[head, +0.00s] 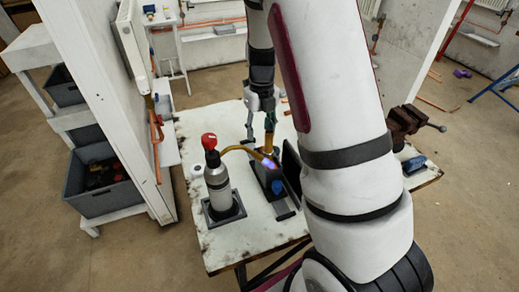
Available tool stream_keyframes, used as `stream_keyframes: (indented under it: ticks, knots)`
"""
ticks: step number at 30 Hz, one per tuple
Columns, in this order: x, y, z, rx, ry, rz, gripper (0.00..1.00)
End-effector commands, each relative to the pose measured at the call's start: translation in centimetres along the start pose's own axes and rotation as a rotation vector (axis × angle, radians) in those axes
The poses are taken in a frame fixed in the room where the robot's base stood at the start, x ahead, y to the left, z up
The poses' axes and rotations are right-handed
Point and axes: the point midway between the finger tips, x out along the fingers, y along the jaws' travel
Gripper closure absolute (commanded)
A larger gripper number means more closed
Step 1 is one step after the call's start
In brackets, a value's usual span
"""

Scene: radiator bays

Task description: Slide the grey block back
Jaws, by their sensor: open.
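My gripper (260,133) is open, pointing down over the middle of the workbench (245,244). A dark grey block-like piece (266,182) sits on the bench below my gripper, with a small blue part (278,187) at its near side. I cannot tell for sure that this is the grey block. A copper-coloured upright piece (268,143) stands by my gripper's right finger; I cannot tell whether they touch. A torch (217,180) with a red knob stands left in a dark base, and its brass tube curves right to a bluish-violet flame (268,162) close to the grey piece.
A dark upright panel (291,165) stands right of the flame, partly hidden by my arm. A vise (406,122) and a blue object (414,164) are at the bench's right. A white roll (197,171) lies left. The bench's front left is clear.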

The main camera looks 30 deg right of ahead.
Motion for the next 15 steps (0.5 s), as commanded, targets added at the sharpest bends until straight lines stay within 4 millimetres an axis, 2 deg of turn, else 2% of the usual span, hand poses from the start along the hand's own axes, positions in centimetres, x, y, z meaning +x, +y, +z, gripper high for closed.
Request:
stream_keyframes:
  ticks: [3,9,15]
  knots:
    - [2.5,-0.1,-0.1,0.001,0.004,0.0,0.55]
    - [6.1,-0.1,-0.1,0.001,0.003,0.001,0.55]
    - [8.2,0.0,-0.1,0.0,0.002,0.0,0.55]
